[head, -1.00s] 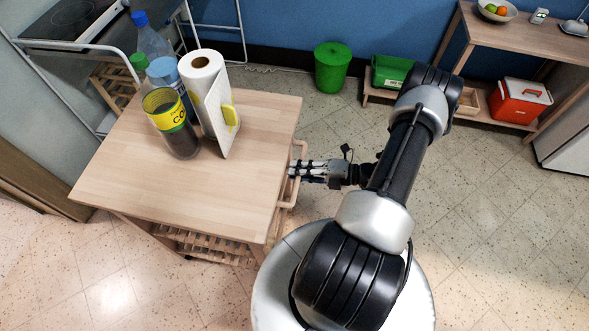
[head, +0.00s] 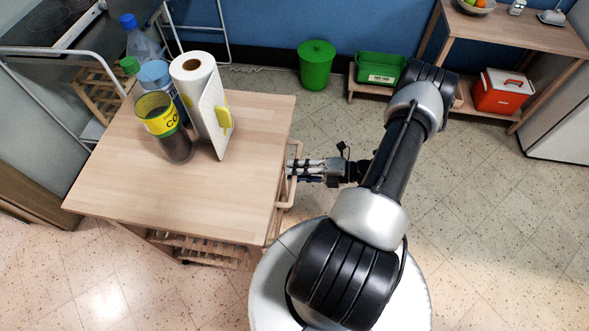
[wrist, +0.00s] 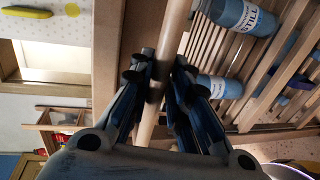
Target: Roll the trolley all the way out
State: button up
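The trolley has a light wooden top (head: 170,205) and slatted lower shelves, and stands left of my base. Its wooden handle (head: 295,160) sticks out on the right side. My gripper (head: 293,168) reaches the handle from the right. In the wrist view, the handle bar (wrist: 176,28) runs between the fingers of my gripper (wrist: 160,75), which are closed around it. The fingertips hide part of the bar. A paper towel roll (head: 193,85), a white board with a yellow grip (head: 216,115), a dark bottle with a yellow label (head: 173,142) and other bottles stand upright on top.
A stove counter (head: 55,40) and a white metal frame (head: 225,30) are behind at the left. A green bin (head: 317,65), a low shelf with a green crate (head: 380,72) and a red cooler (head: 503,90) line the back. Floor (head: 500,240) at right is clear.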

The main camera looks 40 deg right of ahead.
jog(key=shift+o, duration=0.6)
jog(key=shift+s+d, duration=0.15)
jog(key=shift+o, duration=1.3)
jog(key=v, duration=1.2)
